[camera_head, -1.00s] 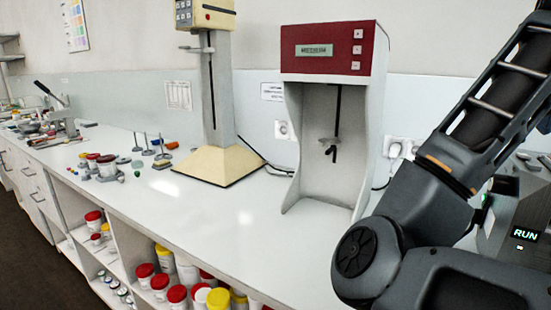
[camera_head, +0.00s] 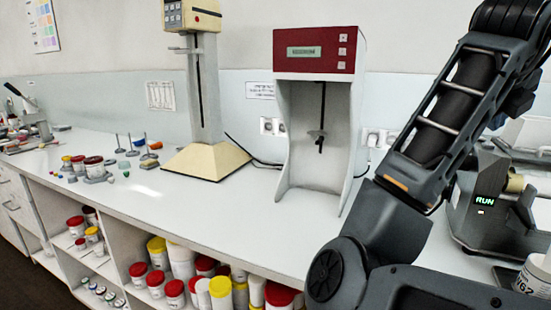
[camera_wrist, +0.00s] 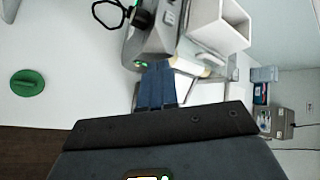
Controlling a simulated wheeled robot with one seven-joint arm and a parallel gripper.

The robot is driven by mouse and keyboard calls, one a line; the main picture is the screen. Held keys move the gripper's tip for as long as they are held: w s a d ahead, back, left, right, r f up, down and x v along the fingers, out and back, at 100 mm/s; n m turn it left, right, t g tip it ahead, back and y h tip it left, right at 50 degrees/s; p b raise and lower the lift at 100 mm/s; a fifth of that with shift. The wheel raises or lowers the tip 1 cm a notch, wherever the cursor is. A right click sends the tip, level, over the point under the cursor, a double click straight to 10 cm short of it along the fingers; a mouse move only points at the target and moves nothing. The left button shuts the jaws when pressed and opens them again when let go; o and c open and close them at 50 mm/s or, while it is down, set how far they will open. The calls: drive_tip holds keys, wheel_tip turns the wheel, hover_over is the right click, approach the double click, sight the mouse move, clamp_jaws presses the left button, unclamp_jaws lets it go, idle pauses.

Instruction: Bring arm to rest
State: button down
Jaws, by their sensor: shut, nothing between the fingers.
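My dark grey arm fills the right side of the head view, its upper links rising to the top right edge. My gripper does not show clearly in the head view. In the wrist view my gripper (camera_wrist: 157,85) shows as two blue-grey fingers side by side, shut, with nothing between them. Beyond the fingertips in that view stands a grey machine (camera_wrist: 152,38) with a green light. I cannot tell if the fingertips are clear of it by much.
A machine with a RUN display (camera_head: 485,205) stands right of my arm, near a white tub (camera_head: 535,275). A red-topped cabinet (camera_head: 318,52) and a cream stand (camera_head: 205,160) are on the counter (camera_head: 240,215). Lidded tubs fill shelves below. A green disc (camera_wrist: 27,83) lies at left.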

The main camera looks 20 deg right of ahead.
drive_tip(key=w+a+f+n+t+h, duration=0.1)
drive_tip(key=a+f+n+t+h, duration=0.15)
drive_tip(key=f+n, duration=0.45)
drive_tip(key=w+a+f+n+t+h, duration=0.1)
drive_tip(key=w+f+n+t+h, duration=0.15)
drive_tip(key=f+n, duration=0.5)
drive_tip(key=s+a+f+n+t+y, duration=0.55)
drive_tip(key=a+f+n, duration=0.6)
drive_tip(key=n, duration=0.25)
drive_tip(key=s+a+f+n+y, duration=0.3)
drive_tip(key=s+a+f+n, duration=0.1)
drive_tip(key=s+a, duration=0.25)
drive_tip(key=s+a+f+n+y, duration=0.35)
drive_tip(key=s+a, duration=0.25)
drive_tip(key=s, duration=0.2)
drive_tip(key=s+a+r+n+y, duration=0.1)
drive_tip(key=s+a, duration=0.2)
drive_tip(key=s, duration=0.4)
drive_tip(key=s+a+r+n+y, duration=0.1)
drive_tip(key=s+a+n, duration=0.1)
drive_tip(key=s+a, duration=0.2)
drive_tip(key=s, duration=0.3)
drive_tip(key=shift+r+t, duration=0.35)
drive_tip(key=shift+s+d, duration=0.1)
